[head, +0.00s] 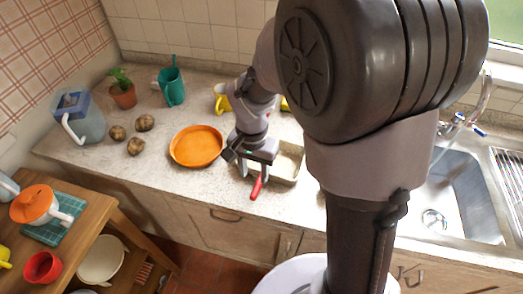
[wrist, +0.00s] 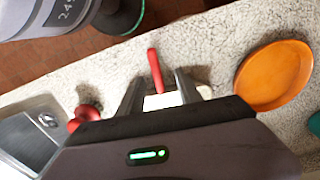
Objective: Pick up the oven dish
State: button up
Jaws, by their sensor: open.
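A shallow beige-grey rectangular dish (head: 290,160), which looks like the oven dish, sits on the counter beside my gripper in the head view; my arm hides part of it. My gripper (head: 255,172) points down at the counter's front part with its jaws open. It also shows in the wrist view (wrist: 160,92). A red handle (head: 256,188) lies at the fingers, and in the wrist view it (wrist: 155,70) shows between them, with a pale surface behind. I cannot tell what the handle belongs to, nor whether a finger touches anything.
A round orange dish (head: 197,146) lies left of my gripper. Several potatoes (head: 136,146), a potted plant (head: 123,93), a teal watering can (head: 171,84) and a jug (head: 79,117) stand further left. A yellow cup (head: 221,98) is behind; the sink (head: 455,195) is right.

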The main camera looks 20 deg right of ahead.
aim_at(257, 187)
jog(key=f+b, duration=0.1)
jog(key=f, duration=0.1)
jog(key=f+b, duration=0.1)
jog(key=f, duration=0.2)
jog(key=s+f+b, duration=0.1)
jog(key=f, duration=0.2)
jog(key=shift+d, duration=0.15)
jog(key=shift+r, duration=0.2)
grip_shut()
dwell(0.8)
